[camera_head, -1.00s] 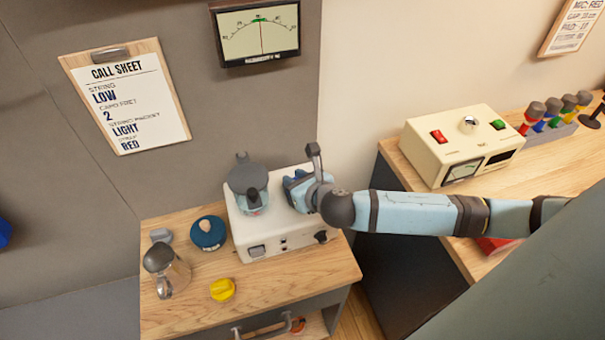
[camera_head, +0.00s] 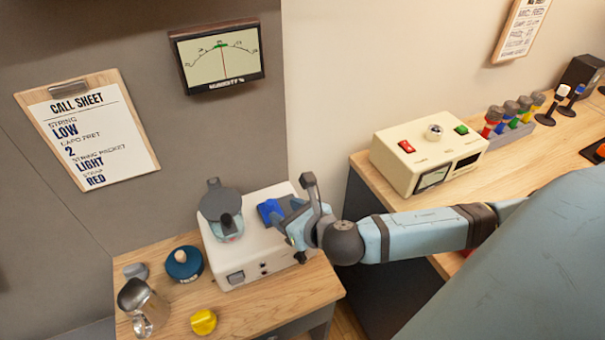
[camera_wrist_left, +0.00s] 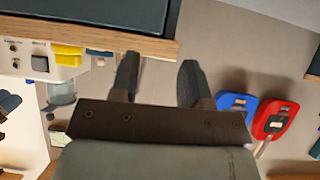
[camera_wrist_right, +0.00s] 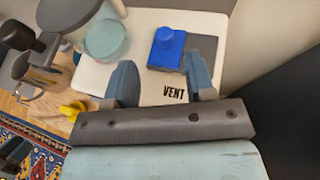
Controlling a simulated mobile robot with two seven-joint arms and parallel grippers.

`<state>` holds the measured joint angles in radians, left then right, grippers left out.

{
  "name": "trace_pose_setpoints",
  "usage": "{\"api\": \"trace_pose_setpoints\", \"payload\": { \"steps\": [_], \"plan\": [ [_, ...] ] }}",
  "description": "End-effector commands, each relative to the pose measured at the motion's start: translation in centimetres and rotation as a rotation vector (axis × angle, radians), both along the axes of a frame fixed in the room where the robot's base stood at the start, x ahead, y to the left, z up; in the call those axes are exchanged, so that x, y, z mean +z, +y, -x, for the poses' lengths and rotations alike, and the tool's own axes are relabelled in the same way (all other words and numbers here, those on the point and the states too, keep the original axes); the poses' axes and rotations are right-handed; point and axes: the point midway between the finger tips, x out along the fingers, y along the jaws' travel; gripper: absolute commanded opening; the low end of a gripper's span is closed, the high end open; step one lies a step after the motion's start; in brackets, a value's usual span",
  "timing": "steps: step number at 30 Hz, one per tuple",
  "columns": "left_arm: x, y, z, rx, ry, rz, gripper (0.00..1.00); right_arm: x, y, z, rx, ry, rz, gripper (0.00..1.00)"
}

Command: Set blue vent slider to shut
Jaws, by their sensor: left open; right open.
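The blue vent slider (camera_head: 269,210) is on top of the white machine (camera_head: 256,254), partly beside my right gripper in the head view. In the right wrist view the blue slider (camera_wrist_right: 166,47) has a raised round knob and sits at the left of a dark grey plate (camera_wrist_right: 203,47). The word VENT is printed below it. My right gripper (camera_wrist_right: 161,78) is open and empty, its fingers apart on either side below the slider. Whether they touch the machine cannot be told. My left gripper (camera_wrist_left: 158,76) is open and empty, away from the slider, and is not in the head view.
A grey lidded vessel (camera_head: 221,205) stands on the machine left of the slider. A metal jug (camera_head: 143,305), a dark blue round item (camera_head: 184,263) and a yellow knob (camera_head: 203,321) are on the wooden top. A cream box (camera_head: 428,150) stands on the right counter.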

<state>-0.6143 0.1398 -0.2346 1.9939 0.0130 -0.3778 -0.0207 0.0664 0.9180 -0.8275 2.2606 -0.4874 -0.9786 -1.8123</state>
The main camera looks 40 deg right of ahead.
Motion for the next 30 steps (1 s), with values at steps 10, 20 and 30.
{"api": "trace_pose_setpoints", "payload": {
  "steps": [10, 20, 30],
  "plan": [
    [-0.4, 0.0, 0.0, 0.0, -0.001, 0.0, 0.43, 2.0, -0.3, 4.9, 0.001, 0.0, 0.001, 0.5],
    [-0.4, 0.0, 0.0, 0.0, -0.001, 0.0, 0.43, 2.3, -0.3, 5.4, 0.001, -0.001, 0.0, 0.5],
    [-0.4, 0.0, 0.0, 0.0, 0.0, 0.0, 0.43, 2.2, -0.3, 5.3, -0.002, 0.002, -0.009, 0.5]
  ]
}}
